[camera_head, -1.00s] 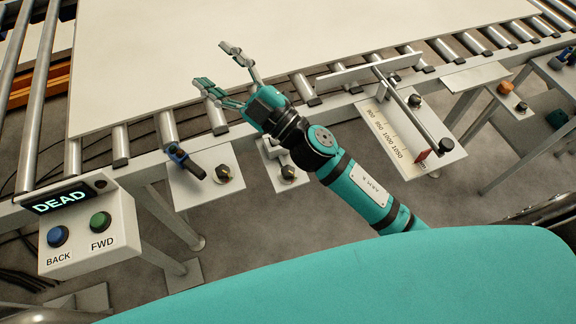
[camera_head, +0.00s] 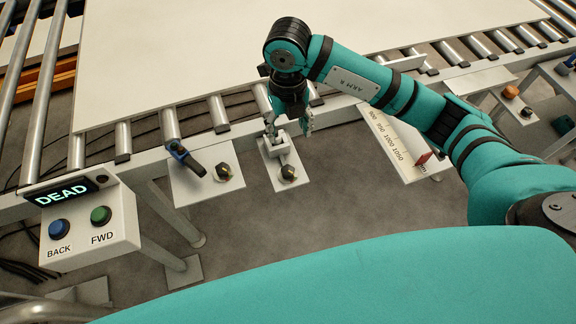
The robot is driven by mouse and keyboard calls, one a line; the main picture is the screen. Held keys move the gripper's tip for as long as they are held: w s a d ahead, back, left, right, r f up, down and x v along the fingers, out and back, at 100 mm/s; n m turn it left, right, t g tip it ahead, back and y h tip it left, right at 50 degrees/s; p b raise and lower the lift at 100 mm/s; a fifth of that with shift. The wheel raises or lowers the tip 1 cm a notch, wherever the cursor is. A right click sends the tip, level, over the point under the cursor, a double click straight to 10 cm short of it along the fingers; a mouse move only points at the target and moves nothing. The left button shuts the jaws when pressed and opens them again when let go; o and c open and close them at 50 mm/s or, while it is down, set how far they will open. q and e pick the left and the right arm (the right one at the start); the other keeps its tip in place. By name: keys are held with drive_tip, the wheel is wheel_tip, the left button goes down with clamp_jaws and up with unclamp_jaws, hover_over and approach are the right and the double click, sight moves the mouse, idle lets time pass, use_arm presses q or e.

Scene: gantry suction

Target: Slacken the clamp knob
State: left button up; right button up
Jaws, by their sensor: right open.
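My right gripper (camera_head: 289,126) is open and points down over the rail edge. Its fingers are at the small white block (camera_head: 273,147) on a plate; whether they touch it I cannot tell. A black knob with a pale pointer mark (camera_head: 288,173) sits on the same plate, just below the fingers. A similar knob (camera_head: 223,171) sits on the plate to the left, beside a blue-and-black lever (camera_head: 184,157). No label shows which knob is the clamp knob. The scale plate (camera_head: 389,143) with a red pointer (camera_head: 423,159) is partly hidden by my right arm. My left gripper is out of view.
A large pale panel (camera_head: 180,60) lies on the roller conveyor. At left, a control box (camera_head: 125,214) reads DEAD and has a blue BACK button (camera_head: 59,229) and a green FWD button (camera_head: 101,215). An orange knob (camera_head: 510,92) is at far right.

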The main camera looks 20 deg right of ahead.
sight(288, 169)
wheel_tip(288, 169, down, 17)
drive_tip(key=p, duration=0.2)
drive_tip(key=shift+f+p, duration=0.1)
drive_tip(key=shift+p, duration=0.25)
drive_tip(key=shift+c, duration=0.4)
drive_tip(key=c, duration=1.1)
drive_tip(key=shift+f+n+b, duration=0.15)
drive_tip(key=shift+n+b, duration=1.4)
drive_tip(key=shift+n, duration=0.15)
drive_tip(key=shift+r+n+b, duration=0.2)
drive_tip(key=shift+n+b, duration=1.35)
drive_tip(key=shift+n, duration=0.45)
drive_tip(key=o, duration=1.2)
